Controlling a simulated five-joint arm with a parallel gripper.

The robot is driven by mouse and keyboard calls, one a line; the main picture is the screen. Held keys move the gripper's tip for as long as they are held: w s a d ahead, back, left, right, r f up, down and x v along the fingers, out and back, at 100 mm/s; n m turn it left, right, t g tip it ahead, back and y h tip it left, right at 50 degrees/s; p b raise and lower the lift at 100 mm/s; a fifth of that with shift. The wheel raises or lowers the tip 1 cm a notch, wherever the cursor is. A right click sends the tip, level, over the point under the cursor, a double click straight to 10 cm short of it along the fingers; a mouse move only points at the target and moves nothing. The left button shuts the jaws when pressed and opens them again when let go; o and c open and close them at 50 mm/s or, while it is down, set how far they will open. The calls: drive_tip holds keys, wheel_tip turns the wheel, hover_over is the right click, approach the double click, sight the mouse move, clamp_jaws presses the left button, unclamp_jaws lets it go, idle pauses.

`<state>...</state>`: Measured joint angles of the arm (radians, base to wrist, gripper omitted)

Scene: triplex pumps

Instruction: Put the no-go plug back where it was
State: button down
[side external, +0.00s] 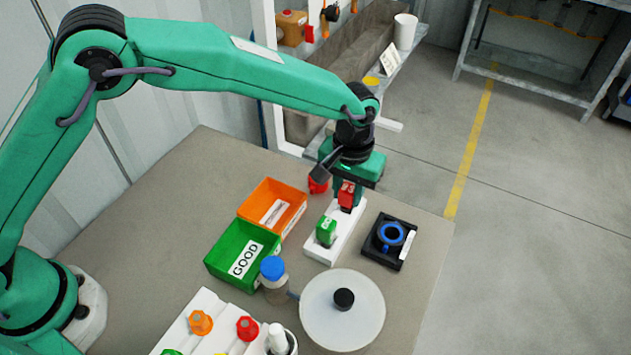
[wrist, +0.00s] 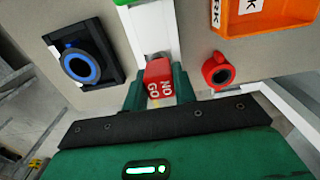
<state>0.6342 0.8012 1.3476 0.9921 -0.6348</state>
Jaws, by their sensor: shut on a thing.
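The red no-go plug (side external: 346,196) is held in my gripper (side external: 347,190) at the far end of a white block (side external: 320,252). In the wrist view, the plug (wrist: 158,78), lettered NO GO, sits between the two green fingers of my gripper (wrist: 158,92), which are shut on it. The white block (wrist: 163,28) runs away beyond it. I cannot tell whether the plug's lower end is in the block or just above it. A green plug (side external: 326,231) stands upright in the block's near half.
A black fixture with a blue ring (side external: 391,235) lies right of the block. An orange bin (side external: 288,193), a green GOOD bin (side external: 222,265) and a blue-capped bottle (side external: 272,270) are left. A red ring part (wrist: 217,72) lies close by. A round white plate (side external: 318,325) is in front.

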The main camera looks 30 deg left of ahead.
sight(349, 187)
drive_tip(key=c, duration=1.1)
unclamp_jaws()
wheel_tip(349, 187, up, 12)
drive_tip(key=shift+r, duration=0.1)
